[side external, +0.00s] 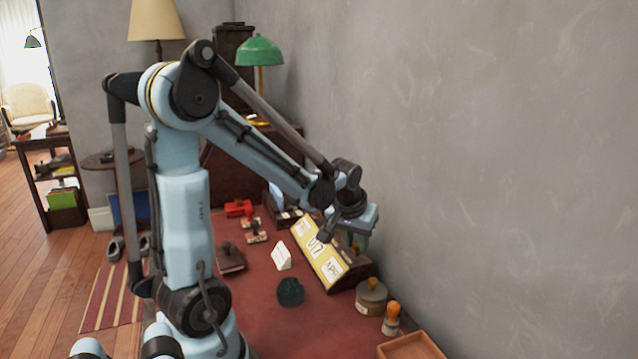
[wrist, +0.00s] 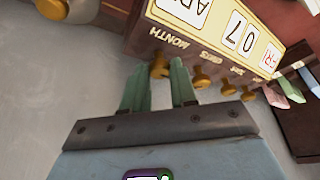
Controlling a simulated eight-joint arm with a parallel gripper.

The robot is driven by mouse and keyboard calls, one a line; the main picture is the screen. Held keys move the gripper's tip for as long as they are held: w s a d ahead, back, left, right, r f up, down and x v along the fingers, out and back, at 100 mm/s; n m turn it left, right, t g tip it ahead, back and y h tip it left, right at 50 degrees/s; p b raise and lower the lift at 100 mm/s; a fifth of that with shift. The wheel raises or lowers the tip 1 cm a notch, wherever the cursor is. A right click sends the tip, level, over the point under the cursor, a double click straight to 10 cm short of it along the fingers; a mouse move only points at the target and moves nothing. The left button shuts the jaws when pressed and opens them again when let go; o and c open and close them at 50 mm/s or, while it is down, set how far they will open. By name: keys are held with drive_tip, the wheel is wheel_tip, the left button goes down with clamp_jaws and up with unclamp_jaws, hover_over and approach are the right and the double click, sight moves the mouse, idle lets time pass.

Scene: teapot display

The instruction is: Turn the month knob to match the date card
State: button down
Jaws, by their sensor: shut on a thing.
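The yellow-faced desk calendar (side external: 327,263) stands near the wall on the red desk top. In the wrist view the calendar (wrist: 215,42) appears upside down, with windows reading APR (partly cut off), 07 and FRI. The brass month knob (wrist: 159,70) is below the MONTH label, between the green fingers of my gripper (wrist: 160,66), which is shut on it. In the side view my gripper (side external: 357,240) is behind the calendar's month end, mostly hidden. A folded white card (side external: 281,256), likely the date card, stands in front of the calendar; its writing is unreadable.
More brass knobs (wrist: 201,80) sit in a row beside the month knob. A round lidded pot (side external: 371,297), an orange-handled stamp (side external: 391,319) and a wooden tray (side external: 412,347) stand near the calendar's right end. A dark pot (side external: 290,291) is in front.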

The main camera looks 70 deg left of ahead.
drive_tip(key=shift+a+m+h, duration=0.1)
drive_tip(key=shift+m+h, duration=0.5)
drive_tip(key=shift+m, duration=0.9)
drive_tip(key=c, duration=0.9)
unclamp_jaws()
drive_tip(key=shift+s+t, duration=0.1)
drive_tip(key=shift+t, duration=0.2)
drive_tip(key=v, duration=1.2)
